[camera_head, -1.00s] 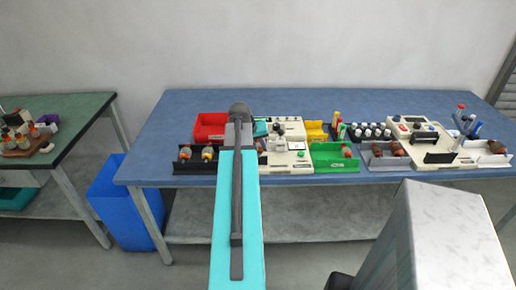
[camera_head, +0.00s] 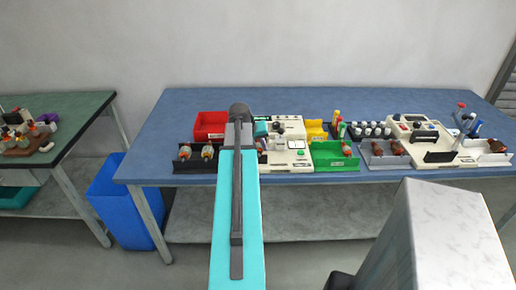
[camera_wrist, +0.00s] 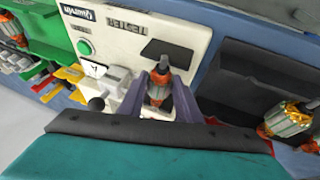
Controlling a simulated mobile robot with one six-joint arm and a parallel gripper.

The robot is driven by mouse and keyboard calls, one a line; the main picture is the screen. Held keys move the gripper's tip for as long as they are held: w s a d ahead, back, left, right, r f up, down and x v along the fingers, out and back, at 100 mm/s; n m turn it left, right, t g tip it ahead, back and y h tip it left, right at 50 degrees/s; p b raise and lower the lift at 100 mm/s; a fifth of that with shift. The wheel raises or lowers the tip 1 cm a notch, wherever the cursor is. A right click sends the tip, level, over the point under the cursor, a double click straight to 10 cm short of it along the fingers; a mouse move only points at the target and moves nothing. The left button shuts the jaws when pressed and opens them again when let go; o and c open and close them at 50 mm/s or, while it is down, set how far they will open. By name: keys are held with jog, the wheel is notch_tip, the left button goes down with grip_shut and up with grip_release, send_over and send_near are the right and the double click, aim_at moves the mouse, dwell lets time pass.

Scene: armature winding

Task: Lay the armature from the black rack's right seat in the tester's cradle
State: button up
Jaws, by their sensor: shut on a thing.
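My gripper (camera_wrist: 160,75) shows in the wrist view, its two purple-grey fingers shut on an armature (camera_wrist: 158,92) with a copper-orange middle and a grey shaft. The held armature is over the front part of the cream tester (camera_wrist: 125,38), near pale blocks (camera_wrist: 105,88). The cradle is not clearly seen, and I cannot tell whether the armature touches it. The black rack (camera_wrist: 240,60) lies to the right in the wrist view, with a bare seat nearest the tester and another armature (camera_wrist: 290,120) farther along. In the head view my arm hides the gripper and the black rack's (camera_head: 190,168) right end.
In the head view, a green tray (camera_head: 335,163) stands right of the tester (camera_head: 285,160), with a red bin (camera_head: 210,125) and yellow bin (camera_head: 316,130) behind. Grey tray (camera_head: 385,160) and another cream instrument (camera_head: 420,140) are farther right. The blue tabletop's (camera_head: 155,145) left end is clear.

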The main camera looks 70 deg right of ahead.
jog(key=o, duration=1.3)
jog(key=shift+c, duration=0.2)
jog(key=b+v, duration=0.2)
jog(key=v, duration=1.1)
jog(key=shift+a+r, duration=0.25)
jog(key=shift+r, duration=0.1)
